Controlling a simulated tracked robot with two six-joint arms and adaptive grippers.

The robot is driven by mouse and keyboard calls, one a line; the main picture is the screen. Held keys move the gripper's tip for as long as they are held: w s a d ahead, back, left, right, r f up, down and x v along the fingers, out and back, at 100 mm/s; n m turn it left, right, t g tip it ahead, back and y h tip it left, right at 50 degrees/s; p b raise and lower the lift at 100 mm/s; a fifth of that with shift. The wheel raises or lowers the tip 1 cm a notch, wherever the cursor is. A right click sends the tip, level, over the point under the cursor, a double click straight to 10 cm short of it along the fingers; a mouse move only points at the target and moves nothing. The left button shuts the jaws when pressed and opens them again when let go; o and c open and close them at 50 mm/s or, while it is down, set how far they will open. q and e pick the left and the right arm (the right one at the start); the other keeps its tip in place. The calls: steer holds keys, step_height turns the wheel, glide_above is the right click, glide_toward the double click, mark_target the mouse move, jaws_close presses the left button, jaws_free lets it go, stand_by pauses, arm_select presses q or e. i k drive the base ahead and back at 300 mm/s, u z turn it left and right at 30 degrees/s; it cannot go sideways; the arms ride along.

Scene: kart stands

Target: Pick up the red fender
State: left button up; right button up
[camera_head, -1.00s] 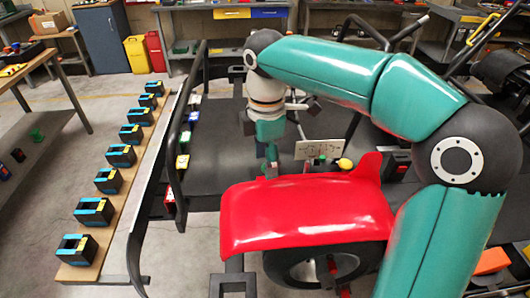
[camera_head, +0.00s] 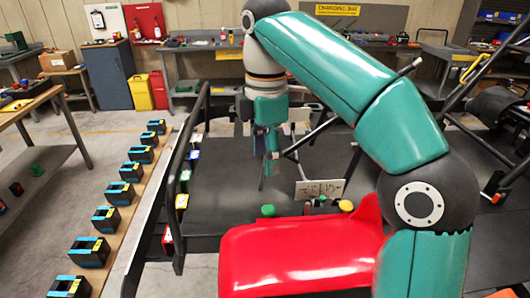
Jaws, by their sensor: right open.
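The red fender (camera_head: 300,255) is a glossy, curved panel at the bottom middle of the head view, with a raised tip at its right end. Its right part is hidden behind my teal right arm. My right gripper (camera_head: 270,160) hangs beyond the fender, over the dark kart floor, pointing down. It is open, holds nothing I can see, and is apart from the fender. My left gripper is not in view.
A dark kart frame (camera_head: 205,130) surrounds the floor panel. A small white sign (camera_head: 319,190) and a yellow knob (camera_head: 346,205) stand just behind the fender. A wooden board (camera_head: 128,225) with several black-and-blue holders lies at left. Workbenches line the back wall.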

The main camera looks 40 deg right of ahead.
mark_target(320, 253)
steer(key=k, duration=1.5)
